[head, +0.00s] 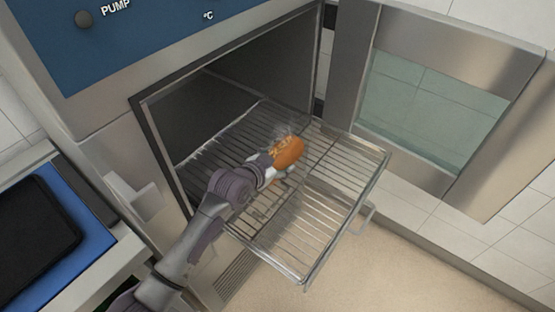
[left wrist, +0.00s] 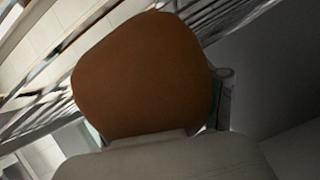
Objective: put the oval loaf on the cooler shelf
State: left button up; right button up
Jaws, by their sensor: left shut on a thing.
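The oval loaf (head: 287,152) is orange-brown with pale marks on top, and it is over the wire cooler shelf (head: 318,215). The shelf is pulled part way out of the open cabinet. My left gripper (head: 279,165) is shut on the loaf, with its arm coming in from the lower left. In the left wrist view the loaf (left wrist: 145,75) fills the middle, and wire bars show behind it. I cannot tell whether the loaf touches the wires. My right gripper is not in view.
The cabinet door (head: 440,110) with its glass pane stands open to the right. A blue surface with a dark tray (head: 35,235) is at the left. The front part of the shelf is bare, and open floor (head: 400,270) lies in front of it.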

pick_arm(q)
jog(key=o, duration=1.3)
jog(key=shift+f, duration=0.1)
jog(key=v, duration=1.2)
jog(key=shift+a, duration=0.1)
